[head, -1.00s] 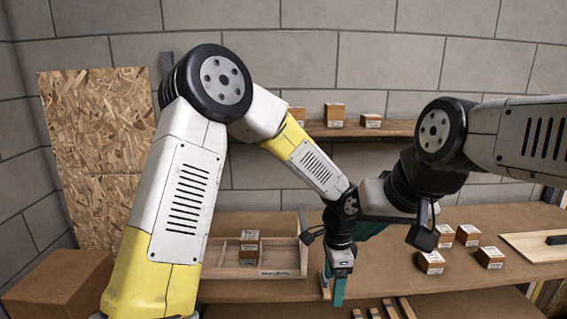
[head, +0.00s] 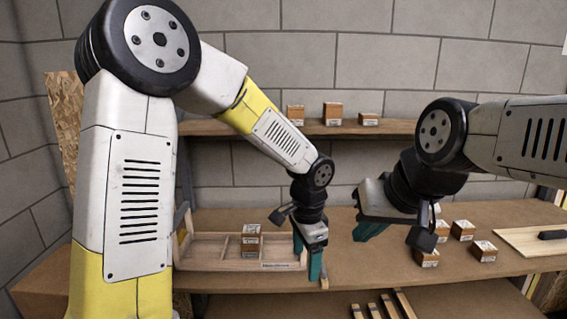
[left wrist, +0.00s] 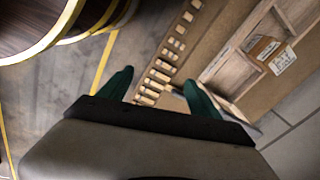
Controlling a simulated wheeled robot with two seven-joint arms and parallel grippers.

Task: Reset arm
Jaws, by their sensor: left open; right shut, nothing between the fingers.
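My left gripper (head: 309,262) hangs with its teal fingers pointing down at the front edge of the workbench, beside the right end of the wooden tray. In the left wrist view its two fingers (left wrist: 160,88) are spread apart with nothing between them. My right gripper (head: 366,232) is above the bench to the right of the left one, its teal fingers shut and empty, partly hidden by its own body.
The wooden tray (head: 208,264) on the bench (head: 395,264) holds stacked boxes (head: 250,240). Several small boxes (head: 462,230) and a board (head: 520,243) lie at the right. A shelf (head: 345,129) with boxes runs along the wall. Wooden strips (head: 388,306) show below the bench edge.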

